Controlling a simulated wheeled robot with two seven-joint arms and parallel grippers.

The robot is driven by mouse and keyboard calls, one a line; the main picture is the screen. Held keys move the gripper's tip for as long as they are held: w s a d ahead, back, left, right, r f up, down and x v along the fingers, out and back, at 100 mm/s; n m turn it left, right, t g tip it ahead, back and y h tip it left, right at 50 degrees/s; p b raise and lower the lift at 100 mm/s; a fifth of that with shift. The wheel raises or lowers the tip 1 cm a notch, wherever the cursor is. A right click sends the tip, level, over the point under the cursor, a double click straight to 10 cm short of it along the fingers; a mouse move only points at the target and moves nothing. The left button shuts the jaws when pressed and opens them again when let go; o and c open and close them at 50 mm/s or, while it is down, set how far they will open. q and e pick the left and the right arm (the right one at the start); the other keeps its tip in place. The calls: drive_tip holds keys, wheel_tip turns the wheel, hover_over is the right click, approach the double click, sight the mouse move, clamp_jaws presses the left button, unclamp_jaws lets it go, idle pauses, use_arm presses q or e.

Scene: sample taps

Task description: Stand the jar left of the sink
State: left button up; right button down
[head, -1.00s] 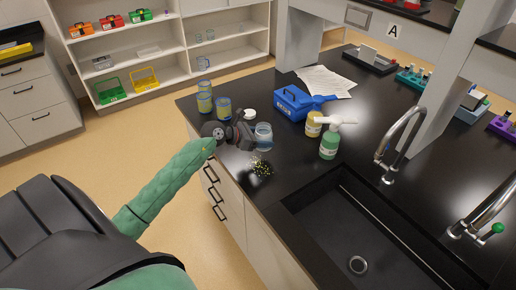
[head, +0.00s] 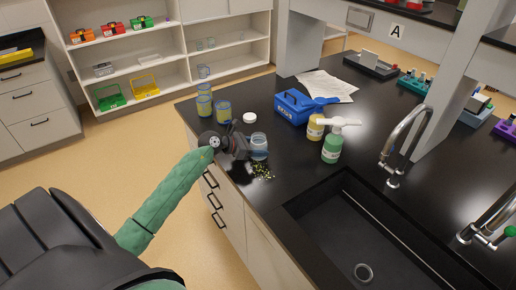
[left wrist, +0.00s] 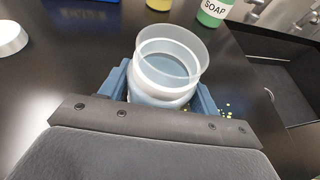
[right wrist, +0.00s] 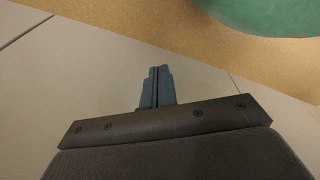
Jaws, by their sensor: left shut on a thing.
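The clear, open jar (head: 259,143) is upright at the counter's front part, left of the black sink (head: 345,225) and just behind some yellow-green specks (head: 263,172). My left gripper (head: 241,143) is shut on it from the left. In the left wrist view the jar (left wrist: 168,68) sits between the two blue fingers (left wrist: 165,95), its mouth facing up. I cannot tell whether its base touches the counter. My right gripper (right wrist: 158,88) shows only in the right wrist view, its fingers together and empty.
A white lid (head: 250,118) lies behind the jar. A tap (head: 400,150) rises behind the sink.

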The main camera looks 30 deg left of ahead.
use_arm(q)
drive_tip(key=shift+f, duration=0.15)
drive_tip(key=o, duration=1)
drive_tip(key=shift+s+a+r, duration=0.1)
drive_tip(key=shift+s+r, duration=0.05)
drive_tip(key=shift+r, duration=0.05)
drive_tip(key=v, duration=0.5)
drive_tip(key=shift+s+a, duration=0.15)
drive_tip(key=shift+s, duration=0.05)
drive_tip(key=v, duration=0.4)
drive_tip(key=shift+s+a+r, duration=0.2)
drive_tip(key=shift+s+r, duration=0.05)
drive_tip(key=shift+s+a+r, duration=0.35)
drive_tip(key=shift+s, duration=0.15)
